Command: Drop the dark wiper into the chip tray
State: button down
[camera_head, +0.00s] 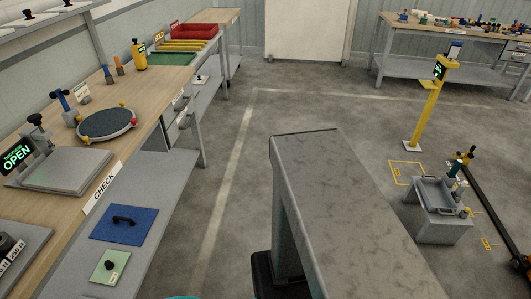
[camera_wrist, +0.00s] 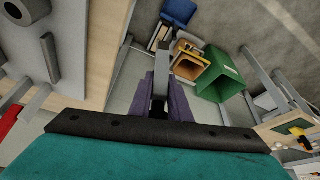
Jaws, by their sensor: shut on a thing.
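My gripper (camera_wrist: 163,96) shows in the wrist view, with its two purple fingers closed on the dark grey wiper (camera_wrist: 161,82). The part of the wiper between the fingers is partly hidden. Nothing below it looks close enough to touch. Neither the gripper nor the wiper is seen clearly in the head view. No tray in view is labelled as the chip tray. A grey open tray (camera_head: 437,211) on a low stand is at the right in the head view, but I cannot tell whether it is the chip tray.
The left workbench (camera_head: 128,92) carries a round dark plate (camera_head: 106,124), a grey plate (camera_head: 68,169) and a yellow post (camera_head: 139,55). A blue mat (camera_head: 124,222) lies on the lower shelf. The wrist view shows a green bin (camera_wrist: 222,76). Open floor lies beyond the grey slab (camera_head: 335,190).

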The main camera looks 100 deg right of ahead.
aim_at(435, 197)
jog(key=u, duration=0.05)
jog(key=k, duration=1.75)
jog(key=z, duration=2.8)
